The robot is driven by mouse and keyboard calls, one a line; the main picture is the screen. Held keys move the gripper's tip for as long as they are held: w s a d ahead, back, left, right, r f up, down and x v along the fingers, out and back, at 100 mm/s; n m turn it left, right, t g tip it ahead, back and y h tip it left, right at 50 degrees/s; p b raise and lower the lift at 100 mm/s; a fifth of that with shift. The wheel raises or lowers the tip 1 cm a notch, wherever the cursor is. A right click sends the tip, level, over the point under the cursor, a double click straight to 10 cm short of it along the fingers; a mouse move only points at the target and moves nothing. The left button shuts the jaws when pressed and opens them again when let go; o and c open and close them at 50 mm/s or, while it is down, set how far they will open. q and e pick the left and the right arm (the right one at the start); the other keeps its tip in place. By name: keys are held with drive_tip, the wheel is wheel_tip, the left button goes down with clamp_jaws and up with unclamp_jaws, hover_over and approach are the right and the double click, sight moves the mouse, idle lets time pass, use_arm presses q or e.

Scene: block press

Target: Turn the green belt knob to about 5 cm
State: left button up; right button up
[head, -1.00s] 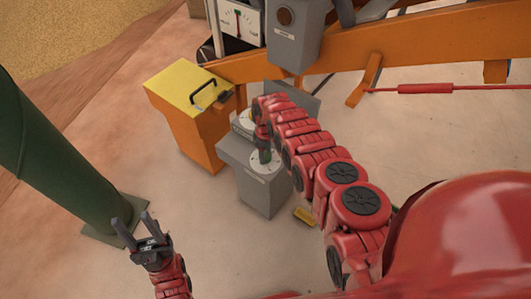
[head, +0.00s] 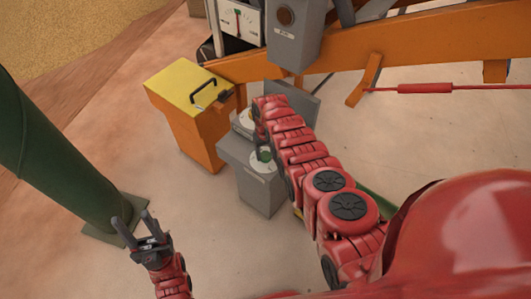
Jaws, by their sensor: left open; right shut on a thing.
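The green belt knob (head: 264,155) sits on a pale round dial on top of a grey control box (head: 262,190). The dial's marks are too small to read. My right gripper (head: 261,143) is at the knob, shut on it, with its fingers partly hidden by my red wrist. My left gripper (head: 137,228) is open and empty at the lower left, well away from the box.
A second pale dial (head: 244,120) lies just behind, partly hidden by my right arm. An orange box with a yellow lid (head: 190,90) stands to the left. An orange beam (head: 430,45) and a white gauge (head: 240,22) are behind. A green post (head: 60,165) stands at left.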

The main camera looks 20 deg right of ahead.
drive_tip(key=shift+m, duration=1.6)
drive_tip(key=o, duration=1.4)
drive_tip(key=shift+c, duration=0.2)
